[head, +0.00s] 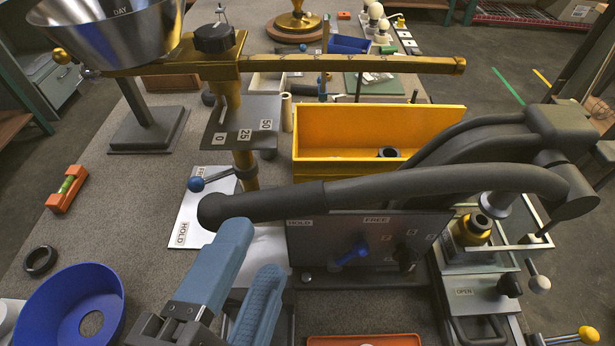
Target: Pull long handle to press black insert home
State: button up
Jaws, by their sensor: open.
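The long dark grey handle (290,201) runs across the middle of the head view, from a rounded end at left to a thick pivot at right. It lies nearly level in the picture. My gripper (250,252) has two blue fingers and is open and empty, just below the handle's left end in the picture. Its upper fingertip appears close to the handle; I cannot tell whether they touch. Under the linkage at right stands a gold holder (472,230) with a dark round piece (480,221) in its top, possibly the black insert. How deep it sits is unclear.
A panel (320,240) marked HOLD and FREE, with a blue knob (350,253), stands behind the fingers. A yellow bin (375,122) is behind the handle. A brass post (230,105) with a long beam rises behind. A blue bowl (45,312) lies at lower left.

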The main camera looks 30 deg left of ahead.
jog(key=shift+a+r+m, duration=0.1)
jog(key=shift+r+m, duration=0.5)
jog(key=shift+r, duration=0.25)
jog(key=shift+w+r, duration=0.1)
jog(key=shift+w, duration=0.1)
jog(key=p+x, duration=0.2)
jog(key=x, duration=0.5)
jog(key=shift+w, duration=0.3)
grip_shut()
